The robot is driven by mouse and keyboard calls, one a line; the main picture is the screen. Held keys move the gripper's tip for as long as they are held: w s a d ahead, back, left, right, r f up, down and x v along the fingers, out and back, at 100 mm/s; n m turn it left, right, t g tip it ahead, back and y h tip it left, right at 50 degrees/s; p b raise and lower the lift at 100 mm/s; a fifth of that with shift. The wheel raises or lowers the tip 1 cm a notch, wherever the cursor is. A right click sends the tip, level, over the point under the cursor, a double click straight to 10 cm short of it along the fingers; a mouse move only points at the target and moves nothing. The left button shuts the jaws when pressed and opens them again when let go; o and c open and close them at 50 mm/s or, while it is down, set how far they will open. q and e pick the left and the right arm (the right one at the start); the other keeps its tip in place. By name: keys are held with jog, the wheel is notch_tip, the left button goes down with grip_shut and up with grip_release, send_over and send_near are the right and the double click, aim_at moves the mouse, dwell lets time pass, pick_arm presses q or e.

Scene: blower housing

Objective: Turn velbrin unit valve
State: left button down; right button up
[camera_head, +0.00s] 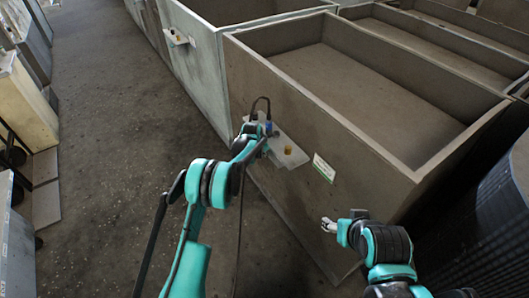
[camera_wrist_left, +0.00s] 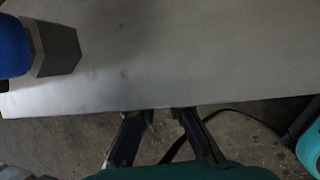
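A blue valve part (camera_head: 268,128) shows beside my left gripper at the plate's far end. In the left wrist view a blue knob (camera_wrist_left: 14,47) on a grey hexagonal base (camera_wrist_left: 54,45) is at the upper left, on the grey plate (camera_wrist_left: 180,60). My left gripper (camera_wrist_left: 165,118) has its fingers apart and empty at the plate's edge, clear of the knob. My right gripper (camera_head: 328,225) hangs in front of the tank, touching nothing; its finger gap is too small to judge.
The open brown tank (camera_head: 300,110) fills the middle right, with a white and green label (camera_head: 323,168). A pale tank (camera_head: 205,65) behind it carries a similar plate (camera_head: 177,37). Dark ribbed casing (camera_head: 490,220) stands at the right. Floor (camera_head: 115,150) at left is clear.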

pick_arm(q)
jog(key=shift+s+t+y, duration=0.1)
jog(key=shift+t+y, duration=0.3)
jog(key=shift+t, duration=0.4)
jog(key=shift+m+t+y, duration=0.3)
jog(key=shift+t, duration=0.1)
jog(key=c, duration=1.6)
grip_release()
jog(key=v, duration=1.2)
